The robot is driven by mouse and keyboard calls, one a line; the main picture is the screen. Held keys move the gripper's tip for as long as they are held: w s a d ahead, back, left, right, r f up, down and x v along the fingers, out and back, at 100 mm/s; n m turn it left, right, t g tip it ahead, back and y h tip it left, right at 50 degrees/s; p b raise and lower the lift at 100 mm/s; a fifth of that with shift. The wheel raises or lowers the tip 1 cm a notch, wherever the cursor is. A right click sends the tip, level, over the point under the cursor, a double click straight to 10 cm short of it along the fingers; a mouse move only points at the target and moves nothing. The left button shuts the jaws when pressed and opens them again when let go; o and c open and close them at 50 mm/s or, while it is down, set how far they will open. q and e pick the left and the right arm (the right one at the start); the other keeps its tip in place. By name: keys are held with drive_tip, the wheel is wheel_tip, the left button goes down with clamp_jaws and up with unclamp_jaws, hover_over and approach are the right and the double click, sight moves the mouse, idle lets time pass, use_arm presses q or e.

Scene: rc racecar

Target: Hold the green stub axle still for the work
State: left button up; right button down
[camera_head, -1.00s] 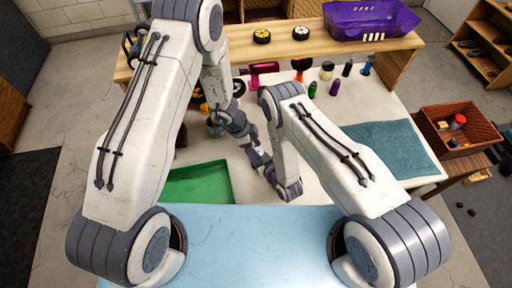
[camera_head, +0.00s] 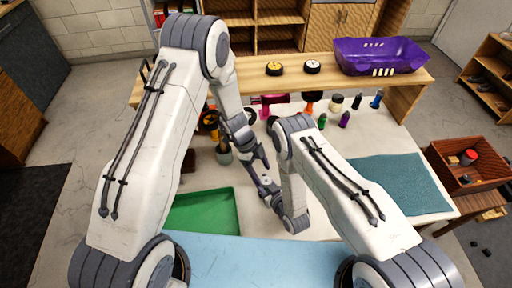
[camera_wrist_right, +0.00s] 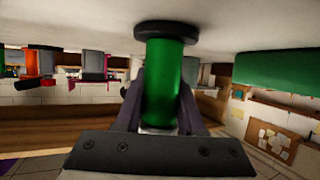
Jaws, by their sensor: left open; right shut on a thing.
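The green stub axle (camera_wrist_right: 165,82), a green cylinder with a dark disc at one end, shows close up in the right wrist view. My right gripper (camera_wrist_right: 160,100) is shut around it, one finger on each side. The axle's inner end is hidden behind the gripper body. In the head view I cannot make the axle out among the wrists. My left gripper (camera_head: 260,160) is open over the middle of the table, close to my right wrist. Its fingertips are small and hard to separate there.
A green tray (camera_head: 205,211) lies at the table's left front and a teal mat (camera_head: 402,185) at its right. Several small bottles stand at the back. A purple bin (camera_head: 380,57) sits on the rear shelf. A brown crate (camera_head: 467,178) stands to the right.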

use_arm(q)
drive_tip(key=v, duration=0.9)
drive_tip(key=n+t, duration=0.2)
drive_tip(key=n, duration=0.4)
approach(265, 180)
drive_tip(key=f, duration=0.2)
drive_tip(key=x, duration=0.6)
drive_tip(key=shift+s+d+f, duration=0.2)
drive_tip(key=shift+d, duration=0.2)
drive_tip(key=shift+w+d+m, duration=0.15)
drive_tip(key=shift+w+m, duration=0.1)
drive_tip(key=shift+m, duration=0.35)
drive_tip(key=m+g, duration=0.1)
drive_tip(key=m, duration=0.2)
drive_tip(key=shift+w, duration=0.1)
drive_tip(key=w+a+r+m+g, duration=0.1)
drive_tip(key=w+r+m, duration=0.1)
drive_tip(key=r, duration=0.3)
drive_tip(key=w+a+r+m+g+y, duration=0.1)
drive_tip(key=w+a+r+m, duration=0.1)
drive_tip(key=r+m, duration=0.3)
drive_tip(key=shift+r+g, duration=0.4)
drive_tip(key=shift+r, duration=0.25)
